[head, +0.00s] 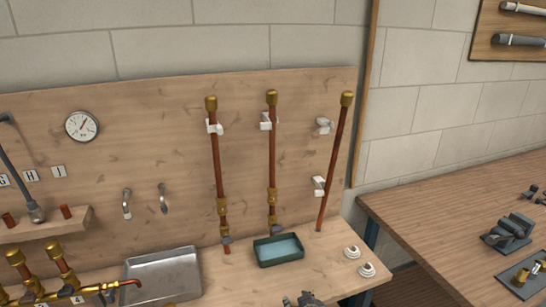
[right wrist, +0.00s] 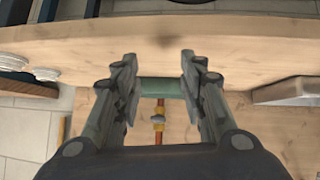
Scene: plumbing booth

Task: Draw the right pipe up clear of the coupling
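Three copper pipes with brass top caps stand along the wooden backboard in the head view. The right pipe (head: 333,155) leans, its top to the right and apart from the upper white clip (head: 324,126); it passes beside the lower clip (head: 318,185), and its foot is at the bench. I see no coupling on it. The middle pipe (head: 272,150) and left pipe (head: 217,165) have brass couplings (head: 272,195) (head: 222,206) low down. My right gripper (right wrist: 160,85) is open and empty in the wrist view; its tip (head: 305,299) shows at the head view's bottom edge. My left gripper is not visible.
A green tray (head: 259,257) stands before the middle pipe. A metal tray (head: 143,270) lies to its left, with brass-capped copper fittings (head: 60,263) beyond. Two white discs (head: 366,270) (head: 351,252) lie to its right. A second bench (head: 430,215) with a vise (head: 511,230) is at right.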

